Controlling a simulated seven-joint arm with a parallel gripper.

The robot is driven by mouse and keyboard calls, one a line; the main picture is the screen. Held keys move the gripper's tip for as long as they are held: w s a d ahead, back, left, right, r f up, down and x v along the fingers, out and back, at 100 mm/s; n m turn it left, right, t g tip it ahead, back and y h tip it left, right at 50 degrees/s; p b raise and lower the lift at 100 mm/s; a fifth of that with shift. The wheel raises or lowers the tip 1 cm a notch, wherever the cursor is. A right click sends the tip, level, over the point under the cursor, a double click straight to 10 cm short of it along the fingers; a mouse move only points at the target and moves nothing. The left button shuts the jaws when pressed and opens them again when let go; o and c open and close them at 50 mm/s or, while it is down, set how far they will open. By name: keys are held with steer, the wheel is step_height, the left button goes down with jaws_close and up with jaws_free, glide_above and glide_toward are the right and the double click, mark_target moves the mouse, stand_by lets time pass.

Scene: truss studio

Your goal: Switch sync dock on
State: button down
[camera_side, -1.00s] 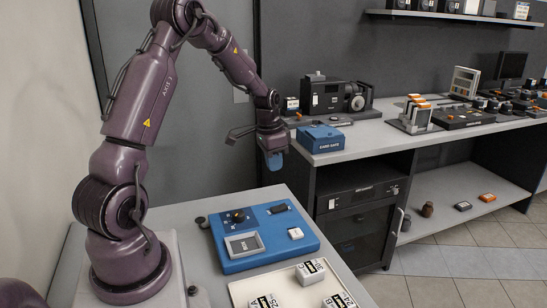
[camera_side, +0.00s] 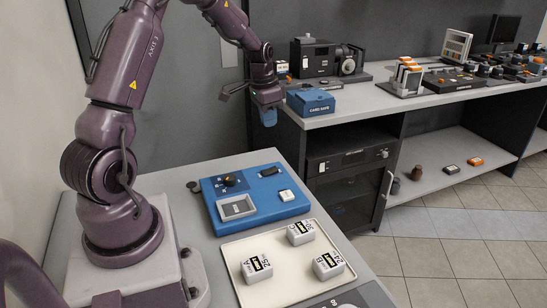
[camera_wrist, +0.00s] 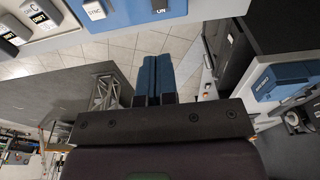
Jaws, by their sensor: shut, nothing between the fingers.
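A blue panel (camera_side: 262,211) lies on the near table and is the likely sync dock; no such name is readable. It carries a black knob (camera_side: 229,179), a dark rocker-like part (camera_side: 268,171), a white button (camera_side: 286,195) and a grey framed window (camera_side: 237,208). I cannot tell the rocker's position. My gripper (camera_side: 268,117) hangs above and behind the panel, near the bench, touching nothing. Its blue fingers (camera_wrist: 153,78) are shut and empty in the wrist view. There, part of the blue panel (camera_wrist: 125,17) shows at the top edge.
A cream tray (camera_side: 240,283) with labelled grey-white blocks (camera_side: 257,268) stands in front of the panel. A blue box (camera_side: 312,102) sits at the bench's near end, close beside my gripper. A dark cabinet (camera_side: 345,165) stands below. Air above the panel is clear.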

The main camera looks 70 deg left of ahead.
mark_target(271, 169)
steer(key=f, duration=0.4)
steer(key=w+f, duration=0.1)
steer(key=f, duration=0.9)
steer(key=shift+w, duration=0.35)
steer(key=shift+f, duration=0.3)
steer(key=shift+s, duration=0.1)
steer(key=shift+s+r, duration=0.3)
steer(key=shift+s, duration=0.35)
steer(key=shift+r, duration=0.15)
step_height(271, 169, up, 14)
steer(key=s, duration=0.1)
steer(key=shift+s, duration=0.35)
